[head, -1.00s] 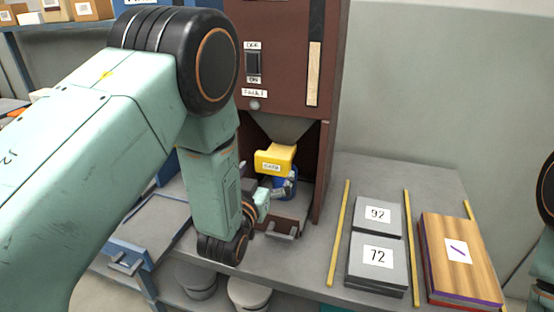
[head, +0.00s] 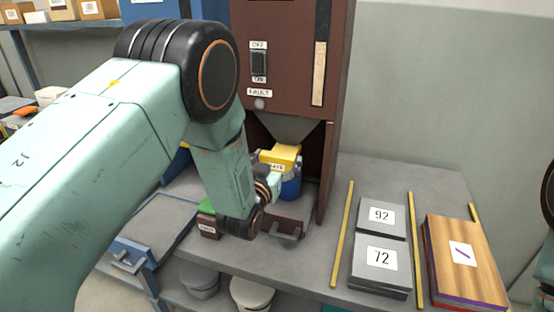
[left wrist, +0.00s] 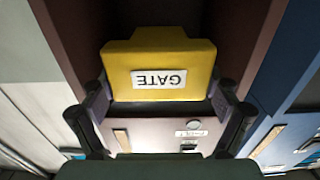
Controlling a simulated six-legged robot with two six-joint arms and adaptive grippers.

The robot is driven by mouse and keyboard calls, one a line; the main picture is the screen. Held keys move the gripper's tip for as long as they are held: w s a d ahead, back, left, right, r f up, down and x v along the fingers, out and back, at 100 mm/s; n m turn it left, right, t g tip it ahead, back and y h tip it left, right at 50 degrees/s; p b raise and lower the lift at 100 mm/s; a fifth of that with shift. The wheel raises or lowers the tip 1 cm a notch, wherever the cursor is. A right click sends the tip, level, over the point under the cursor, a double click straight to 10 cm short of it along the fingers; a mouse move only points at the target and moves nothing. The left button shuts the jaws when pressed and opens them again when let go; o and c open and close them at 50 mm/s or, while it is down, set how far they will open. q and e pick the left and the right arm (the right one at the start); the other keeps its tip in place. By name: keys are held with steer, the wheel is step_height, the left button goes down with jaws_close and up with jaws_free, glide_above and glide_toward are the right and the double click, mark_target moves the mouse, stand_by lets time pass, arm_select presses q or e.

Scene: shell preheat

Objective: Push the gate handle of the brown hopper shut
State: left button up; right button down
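The brown hopper (head: 285,90) stands at the back of the bench. Its yellow gate handle (head: 283,153), labelled GATE, sticks out below the grey funnel. The handle also fills the upper middle of the left wrist view (left wrist: 160,62). My left gripper (head: 277,170) is at the handle's front. In the left wrist view its fingers are spread apart, one near each lower corner of the handle; I cannot tell whether they touch it. A blue container (head: 290,188) stands under the handle, partly hidden by the gripper. My right gripper is not in view.
A blue-edged tray (head: 150,232) is at left. A small green-topped block (head: 207,207) sits beside my left wrist.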

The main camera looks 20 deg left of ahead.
mark_target(287, 142)
arm_select(q)
steer(key=shift+c, duration=1.4)
steer(key=c, duration=0.8)
steer(key=w+b, duration=0.2)
steer(key=w, duration=0.2)
steer(key=shift+w+d, duration=0.1)
steer(key=shift+w, duration=0.25)
steer(key=shift+r, duration=0.2)
